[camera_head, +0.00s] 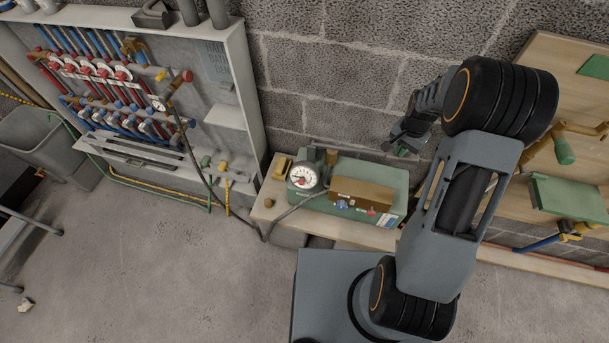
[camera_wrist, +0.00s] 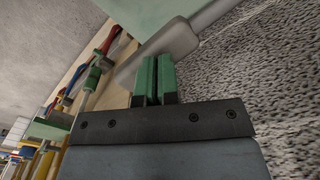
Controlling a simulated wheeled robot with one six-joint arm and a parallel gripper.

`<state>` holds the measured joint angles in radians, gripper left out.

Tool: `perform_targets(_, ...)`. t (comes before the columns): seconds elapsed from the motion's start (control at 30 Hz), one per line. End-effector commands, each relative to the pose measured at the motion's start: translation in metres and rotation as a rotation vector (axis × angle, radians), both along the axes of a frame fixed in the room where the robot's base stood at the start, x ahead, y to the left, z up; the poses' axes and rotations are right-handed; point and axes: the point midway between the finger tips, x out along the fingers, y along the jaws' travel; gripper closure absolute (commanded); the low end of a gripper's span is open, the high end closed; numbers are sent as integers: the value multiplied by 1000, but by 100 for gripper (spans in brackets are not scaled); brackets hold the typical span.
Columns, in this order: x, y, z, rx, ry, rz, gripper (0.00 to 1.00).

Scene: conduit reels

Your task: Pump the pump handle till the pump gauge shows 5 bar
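The green pump (camera_head: 398,183) stands on a low wooden bench against the block wall. Its round white gauge (camera_head: 303,176) faces me on the left end; the reading is too small to tell. A dark bar, which looks like the pump handle (camera_head: 352,148), runs along the back of the pump towards my gripper. My gripper (camera_head: 402,148) is above the pump's right end, near that bar's end. In the wrist view its green fingers (camera_wrist: 155,78) are close together, with nothing seen between them. A grey bar (camera_wrist: 165,47) lies just beyond the fingertips; I cannot tell whether they touch.
A brown box (camera_head: 360,193) sits at the pump's front. A white manifold cabinet (camera_head: 245,95) with red and blue pipes stands at left, joined to the pump by a dark hose (camera_head: 225,217). A wooden board with green parts (camera_head: 565,200) is at right.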

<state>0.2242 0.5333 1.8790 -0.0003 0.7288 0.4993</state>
Motion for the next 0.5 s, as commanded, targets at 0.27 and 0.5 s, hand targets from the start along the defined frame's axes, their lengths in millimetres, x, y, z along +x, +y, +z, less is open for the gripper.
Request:
perform_targets(0.27, -1, 1, -17, 2, 4, 0, 100)
perform_targets(0.5, -1, 1, -29, 3, 4, 0, 100)
